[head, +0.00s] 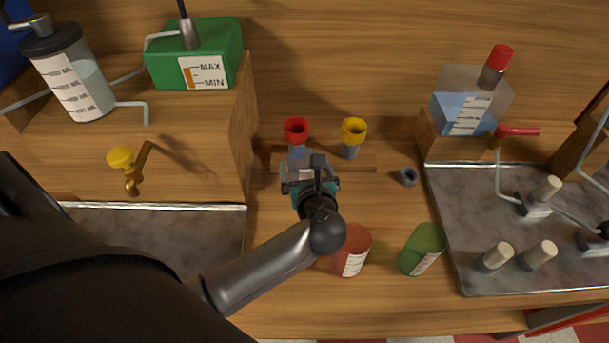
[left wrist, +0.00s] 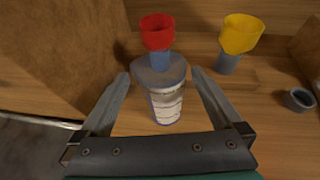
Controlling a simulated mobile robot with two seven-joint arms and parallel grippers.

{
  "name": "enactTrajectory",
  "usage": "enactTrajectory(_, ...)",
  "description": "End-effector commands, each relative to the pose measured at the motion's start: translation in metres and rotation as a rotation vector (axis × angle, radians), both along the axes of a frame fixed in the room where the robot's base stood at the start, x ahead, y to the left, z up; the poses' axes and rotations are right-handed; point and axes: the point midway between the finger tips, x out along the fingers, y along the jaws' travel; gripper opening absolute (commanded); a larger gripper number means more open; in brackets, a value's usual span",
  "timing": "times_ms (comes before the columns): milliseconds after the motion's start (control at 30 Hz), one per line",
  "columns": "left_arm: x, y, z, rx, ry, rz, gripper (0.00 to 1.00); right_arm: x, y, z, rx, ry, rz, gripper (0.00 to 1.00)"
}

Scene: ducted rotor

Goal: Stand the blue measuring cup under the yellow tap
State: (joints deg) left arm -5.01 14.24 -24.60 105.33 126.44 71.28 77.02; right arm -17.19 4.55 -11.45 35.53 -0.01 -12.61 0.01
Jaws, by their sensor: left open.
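The blue measuring cup (left wrist: 165,102) is grey-blue with a white label. In the left wrist view it stands upright between the two open fingers of my left gripper (left wrist: 160,74), with a gap on each side. In the head view my left gripper (head: 310,178) largely hides the cup. The yellow tap (head: 120,158) has a yellow knob and a brass spout, at the left on the front of the wooden block. My right gripper is not in view.
A red funnel (head: 296,130) and a yellow funnel (head: 354,130) stand at a wooden rack (head: 366,162) behind the cup. A red cup (head: 354,252) and a green cup (head: 422,249) stand nearer. A metal tray (head: 160,226) lies below the tap.

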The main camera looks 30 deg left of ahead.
Motion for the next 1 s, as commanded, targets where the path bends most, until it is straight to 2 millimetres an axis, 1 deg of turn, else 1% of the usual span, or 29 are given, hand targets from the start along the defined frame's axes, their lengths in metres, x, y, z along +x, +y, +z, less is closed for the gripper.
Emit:
enactTrajectory(167, 0.008, 0.006, -0.003, 0.000, -0.001, 0.000, 1.00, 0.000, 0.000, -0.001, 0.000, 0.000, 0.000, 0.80)
enactTrajectory(500, 0.039, 0.029, -0.019, 0.004, -0.001, -0.002, 1.00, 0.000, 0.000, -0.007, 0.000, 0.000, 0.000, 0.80)
enactTrajectory(600, 0.043, 0.032, -0.021, -0.001, -0.001, -0.002, 1.00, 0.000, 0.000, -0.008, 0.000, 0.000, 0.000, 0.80)
enactTrajectory(833, 0.043, 0.033, -0.021, -0.001, 0.000, -0.002, 1.00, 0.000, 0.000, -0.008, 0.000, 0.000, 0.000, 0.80)
enactTrajectory(1000, 0.043, 0.033, -0.021, -0.001, 0.001, -0.001, 0.81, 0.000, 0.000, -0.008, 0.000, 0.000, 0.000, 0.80)
